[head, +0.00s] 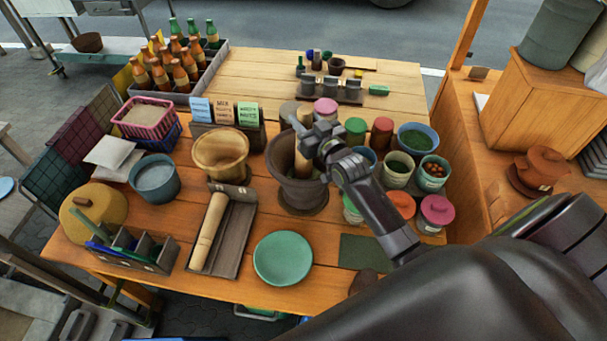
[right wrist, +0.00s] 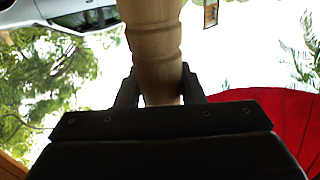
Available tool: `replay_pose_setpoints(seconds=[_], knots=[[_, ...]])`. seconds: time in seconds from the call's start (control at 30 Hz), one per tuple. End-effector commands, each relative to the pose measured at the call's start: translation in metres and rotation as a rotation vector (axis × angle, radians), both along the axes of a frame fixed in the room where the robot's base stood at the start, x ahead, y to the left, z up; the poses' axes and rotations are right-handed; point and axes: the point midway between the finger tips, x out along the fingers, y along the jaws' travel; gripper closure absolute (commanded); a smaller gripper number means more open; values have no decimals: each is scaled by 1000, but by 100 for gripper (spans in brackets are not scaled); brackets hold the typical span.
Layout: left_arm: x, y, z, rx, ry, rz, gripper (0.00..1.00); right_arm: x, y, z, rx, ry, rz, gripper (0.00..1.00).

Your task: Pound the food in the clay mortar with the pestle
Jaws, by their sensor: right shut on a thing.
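The dark brown clay mortar (head: 290,188) stands upright on the wooden table, right of its middle. My right gripper (head: 311,140) is above the mortar's mouth, shut on a light wooden pestle (head: 302,167). The pestle is close to upright, and its lower part is inside the mortar. In the right wrist view the pestle (right wrist: 154,45) runs between the two fingers of my right gripper (right wrist: 160,88). The food and the pestle's lower end are hidden; I cannot tell whether the pestle touches the bottom. My left gripper is not in view.
A wooden mortar (head: 221,160) stands left of the clay one. Another pestle (head: 208,232) lies in a tray (head: 236,240). A green plate (head: 283,258) is in front. Several jars and bowls (head: 398,170) crowd the right side; seasoning boxes (head: 223,112) stand behind.

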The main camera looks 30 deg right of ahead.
Motion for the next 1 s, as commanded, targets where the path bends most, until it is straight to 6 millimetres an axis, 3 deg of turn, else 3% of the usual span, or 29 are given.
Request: replay_pose_setpoints(seconds=[0.33, 0.57, 0.63, 1.0], knots=[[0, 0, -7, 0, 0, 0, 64, 0, 0, -6, 0, -3, 1, 100], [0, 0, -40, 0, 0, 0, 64, 0, 0, -41, 0, -3, 1, 100], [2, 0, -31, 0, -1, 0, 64, 0, 0, -32, 0, -3, 1, 100], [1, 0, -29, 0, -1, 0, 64, 0, 0, -30, 0, -2, 0, 100]])
